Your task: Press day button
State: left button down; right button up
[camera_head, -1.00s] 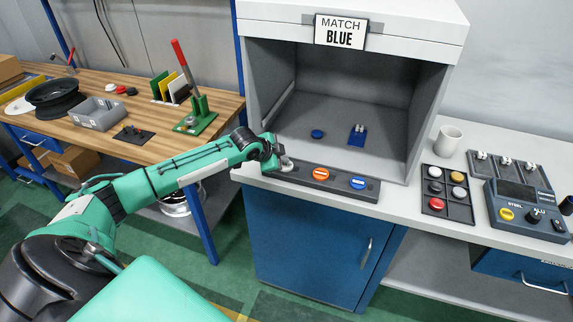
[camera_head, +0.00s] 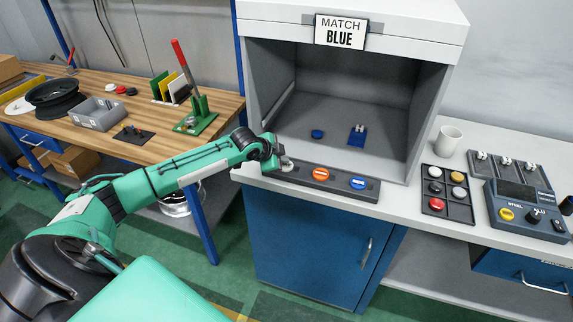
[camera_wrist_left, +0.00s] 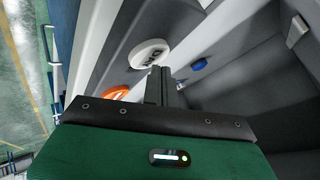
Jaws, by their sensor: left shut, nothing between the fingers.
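The button panel (camera_head: 331,187) lies along the front edge of the light booth. Its white button (camera_head: 288,165) is at the left end, partly hidden by my left gripper (camera_head: 281,165). In the left wrist view the white button (camera_wrist_left: 150,53) carries dark lettering that looks like DAY. The shut, empty fingers of my left gripper (camera_wrist_left: 160,75) are right by its edge; I cannot tell whether they touch it. An orange button (camera_head: 321,174) and a blue button (camera_head: 357,183) sit to the right on the panel. My right gripper is not in view.
The grey booth (camera_head: 300,95) bears a MATCH BLUE sign (camera_head: 340,32). Inside lie a blue disc (camera_head: 317,134) and a blue block (camera_head: 357,136). Right of it are a sample tray (camera_head: 447,213), a white mug (camera_head: 449,140) and a dark blue device (camera_head: 527,211).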

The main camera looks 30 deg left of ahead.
pick_arm(q)
jog(key=shift+f, duration=0.1)
dwell(0.3)
jog(key=shift+f, duration=0.4)
jog(key=shift+r, duration=0.1)
jog(key=shift+r+p, duration=0.4)
jog(key=shift+p, duration=0.35)
notch_tip(320, 180, up, 6)
jog(key=p, duration=0.5)
